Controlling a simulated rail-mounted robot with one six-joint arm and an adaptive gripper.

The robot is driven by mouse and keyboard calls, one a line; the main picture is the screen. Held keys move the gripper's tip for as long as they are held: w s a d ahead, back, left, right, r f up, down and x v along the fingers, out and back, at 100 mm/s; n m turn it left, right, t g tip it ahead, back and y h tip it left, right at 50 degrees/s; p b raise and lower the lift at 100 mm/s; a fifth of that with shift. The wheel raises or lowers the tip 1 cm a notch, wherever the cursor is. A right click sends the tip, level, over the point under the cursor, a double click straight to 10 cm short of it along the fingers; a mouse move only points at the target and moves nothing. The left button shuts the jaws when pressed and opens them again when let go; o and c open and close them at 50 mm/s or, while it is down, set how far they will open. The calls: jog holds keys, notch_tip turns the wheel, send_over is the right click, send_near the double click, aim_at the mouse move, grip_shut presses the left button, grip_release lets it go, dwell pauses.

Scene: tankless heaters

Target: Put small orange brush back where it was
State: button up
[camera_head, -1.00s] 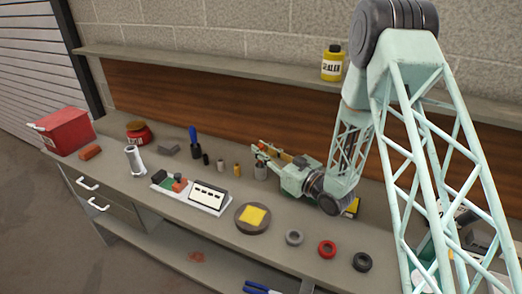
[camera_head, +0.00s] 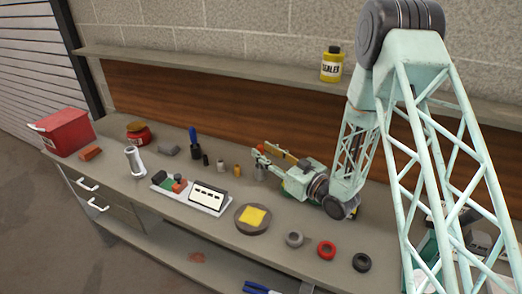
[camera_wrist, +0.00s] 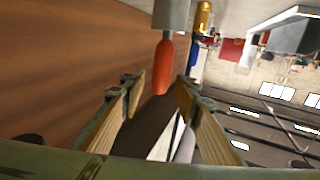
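The small orange brush shows in the wrist view as an orange-red handle (camera_wrist: 163,66) standing in a grey cup (camera_wrist: 172,14); the picture is upside down there. In the head view the grey cup (camera_head: 260,173) stands on the bench, partly hidden by my gripper. My gripper (camera_head: 268,153) is beside and above the cup, its fingers spread apart. In the wrist view my gripper (camera_wrist: 157,82) is open, with the handle's free end visible between the fingertips. I cannot tell whether the fingers touch it.
A small orange-yellow cylinder (camera_head: 238,170), a light cylinder (camera_head: 221,166) and a blue-handled tool in a dark holder (camera_head: 195,149) stand left of the cup. A round pad with a yellow square (camera_head: 252,218) lies in front. A shelf with a sealer bottle (camera_head: 331,65) is above.

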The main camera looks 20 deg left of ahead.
jog(key=v, duration=1)
dwell(0.7)
jog(key=shift+r, duration=0.1)
